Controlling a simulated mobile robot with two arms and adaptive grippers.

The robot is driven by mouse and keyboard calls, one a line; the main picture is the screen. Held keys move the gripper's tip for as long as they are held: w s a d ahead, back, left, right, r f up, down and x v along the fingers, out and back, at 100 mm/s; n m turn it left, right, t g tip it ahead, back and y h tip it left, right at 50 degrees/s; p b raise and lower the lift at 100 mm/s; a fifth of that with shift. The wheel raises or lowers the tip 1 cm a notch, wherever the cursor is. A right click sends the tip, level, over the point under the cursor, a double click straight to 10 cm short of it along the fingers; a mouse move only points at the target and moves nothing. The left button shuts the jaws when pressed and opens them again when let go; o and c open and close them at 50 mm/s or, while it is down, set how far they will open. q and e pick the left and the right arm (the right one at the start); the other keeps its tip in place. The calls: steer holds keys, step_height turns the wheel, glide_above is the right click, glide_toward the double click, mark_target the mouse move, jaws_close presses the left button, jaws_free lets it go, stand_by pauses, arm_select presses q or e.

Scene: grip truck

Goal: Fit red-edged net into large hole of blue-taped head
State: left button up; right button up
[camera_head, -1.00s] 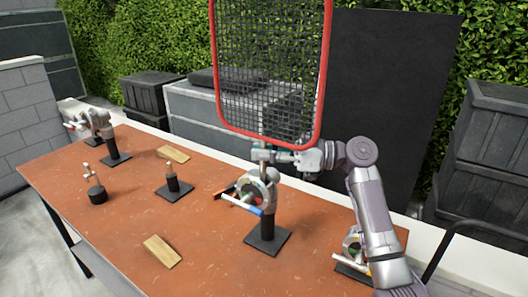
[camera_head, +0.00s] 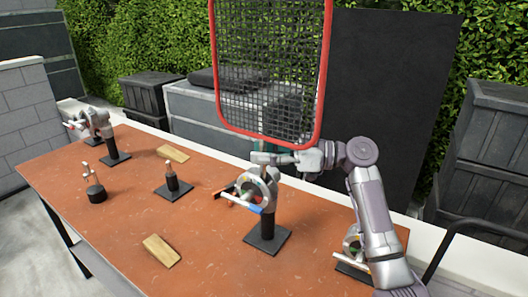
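The red-edged net (camera_head: 322,70) stands upright at the top centre, its upper part cut off by the picture. Its lower end is directly above the blue-taped head (camera_head: 246,208), a grey ring-shaped head on a black stand. My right gripper (camera_head: 262,158) is at the net's foot, just above the head, coming in from the right. Its fingers are too small and overlapped to tell whether they are closed on the net's stem. How deep the stem sits in the hole is hidden. My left gripper is out of view.
The orange-brown table (camera_head: 110,215) holds another head on a stand (camera_head: 95,122) at the back left, small black-based stands (camera_head: 172,185) and wooden blocks (camera_head: 161,250). Another head (camera_head: 352,243) is partly behind my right arm.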

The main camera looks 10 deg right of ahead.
steer(key=v, duration=1.2)
stand_by(0.3)
